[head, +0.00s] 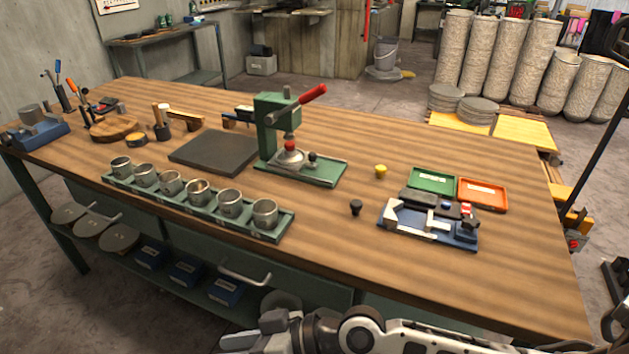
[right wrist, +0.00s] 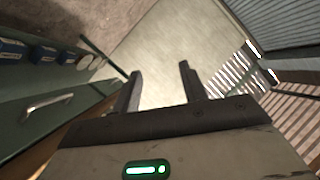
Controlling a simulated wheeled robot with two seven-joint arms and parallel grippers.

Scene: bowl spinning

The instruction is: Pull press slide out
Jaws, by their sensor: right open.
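The green press (head: 277,125) with a red-handled lever (head: 313,92) stands on the wooden workbench. Its slide (head: 327,170) is a green base plate reaching right from the column, with a small dark knob (head: 312,157) on it. My right arm crosses the bottom of the head view, in front of the bench and well short of the press. My right gripper (right wrist: 160,85) shows in the right wrist view, open and empty, with floor beyond its fingers. My left gripper is not in view.
A green rack (head: 118,182) of several metal cups lies left of the press, near the front edge. A dark slab (head: 213,152) is behind it. A blue fixture (head: 428,232), green tray (head: 432,180) and orange tray (head: 482,194) are at right. A black knob (head: 356,207) and yellow knob (head: 381,170) stand between.

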